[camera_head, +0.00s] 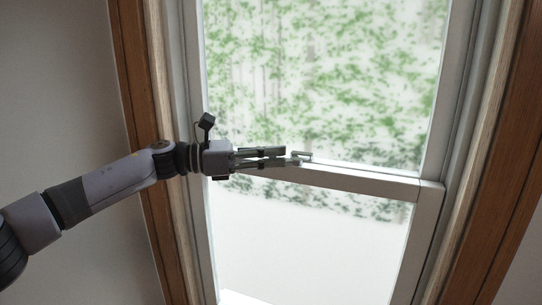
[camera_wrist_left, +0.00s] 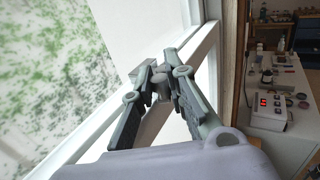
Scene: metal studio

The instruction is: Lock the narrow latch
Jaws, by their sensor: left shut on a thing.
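The narrow latch (camera_head: 303,155) is a small grey metal piece on top of the window's middle rail (camera_head: 365,180). My left gripper (camera_head: 287,157) reaches in from the left along the rail, with its fingertips at the latch. In the left wrist view my left gripper (camera_wrist_left: 160,80) is closed around a small grey part, which looks like the latch (camera_wrist_left: 159,91). The fingers hide much of the latch, so I cannot tell its exact turn. My right gripper is not in view.
A brown wooden frame (camera_head: 137,120) and white window side members border the glass panes on both sides. In the left wrist view a workbench (camera_wrist_left: 262,122) with a device showing red digits (camera_wrist_left: 271,112) and several small items stands at right.

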